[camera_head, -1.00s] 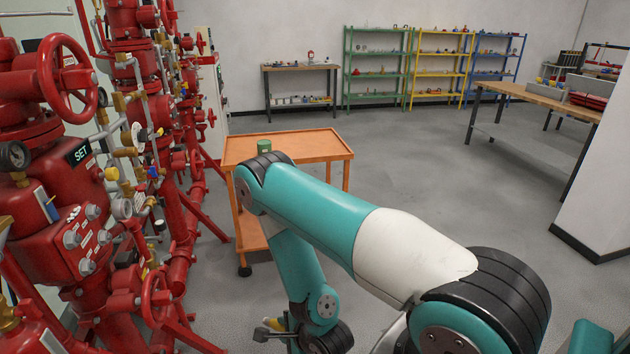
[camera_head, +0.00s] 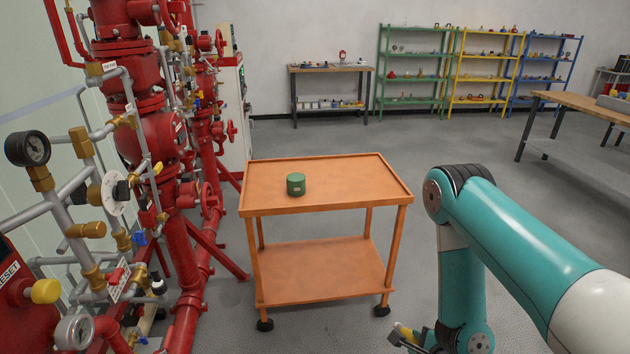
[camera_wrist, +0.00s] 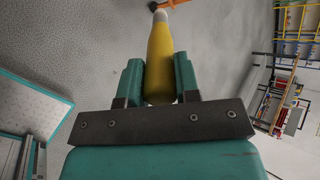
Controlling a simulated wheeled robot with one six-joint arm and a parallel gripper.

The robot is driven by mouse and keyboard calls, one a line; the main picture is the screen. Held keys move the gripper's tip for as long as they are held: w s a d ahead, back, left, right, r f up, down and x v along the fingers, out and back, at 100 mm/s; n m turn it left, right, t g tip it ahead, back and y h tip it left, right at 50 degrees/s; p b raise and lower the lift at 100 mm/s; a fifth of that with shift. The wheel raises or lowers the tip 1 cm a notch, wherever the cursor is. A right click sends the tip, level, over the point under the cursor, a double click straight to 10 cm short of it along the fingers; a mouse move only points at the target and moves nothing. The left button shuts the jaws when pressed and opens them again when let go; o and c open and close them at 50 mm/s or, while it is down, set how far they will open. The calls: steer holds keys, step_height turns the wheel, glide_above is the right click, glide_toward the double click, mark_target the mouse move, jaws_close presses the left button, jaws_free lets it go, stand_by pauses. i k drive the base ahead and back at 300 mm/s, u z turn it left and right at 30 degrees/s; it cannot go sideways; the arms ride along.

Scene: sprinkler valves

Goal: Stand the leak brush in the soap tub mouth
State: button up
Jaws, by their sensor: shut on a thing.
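The soap tub (camera_head: 296,184) is a small green round tub standing on the top of the orange cart (camera_head: 345,200), left of its middle. Its mouth is too small to make out. In the wrist view my gripper (camera_wrist: 159,85) is shut on the yellow handle of the leak brush (camera_wrist: 160,55). The handle points away from the palm, with a pale, narrow end far out. In the head view the gripper is low at the bottom edge, partly cut off, with a bit of yellow (camera_head: 405,332) showing. It is apart from the cart, to its front right.
Red valve risers with gauges and pipes (camera_head: 165,140) stand close along the left. A wooden workbench (camera_head: 575,100) is at the right. Shelves (camera_head: 415,70) and a small table (camera_head: 330,70) line the back wall. Grey floor is clear around the cart's right side.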

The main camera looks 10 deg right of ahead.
mark_target(297, 189)
steer(key=u, duration=0.15)
steer(key=i, duration=1.15)
steer(key=u, duration=0.35)
